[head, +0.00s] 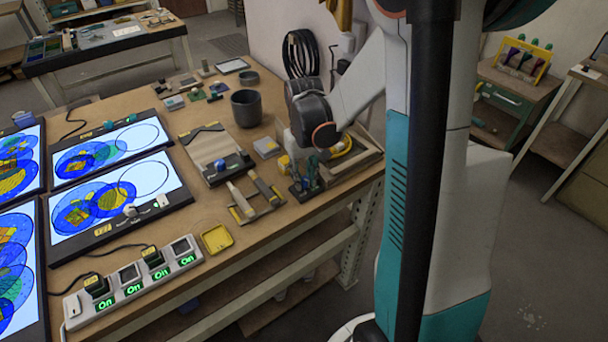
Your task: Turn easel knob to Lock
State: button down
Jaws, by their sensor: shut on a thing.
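No knob can be read clearly as the easel knob, and no Lock mark is legible. A tilted tan board (207,143) on the bench has a small blue round piece (220,165) near its lower edge. A light panel (150,183) has a small pale knob (130,211) on its lower rim. My arm reaches in from the right, and its dark wrist (308,108) hangs over the back right of the bench, apart from both.
A wooden frame (367,163) and a dark rack of tools (305,187) stand under and beside my wrist. A dark cup (246,108) stands left of it. A yellow tray (216,239) and a power strip (132,286) lie near the front edge.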

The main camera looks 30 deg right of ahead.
aim_at(304, 179)
jog(key=shift+n, duration=0.9)
jog(key=c, duration=1.3)
grip_release()
jog(key=shift+c, duration=0.2)
notch_tip(304, 179, up, 12)
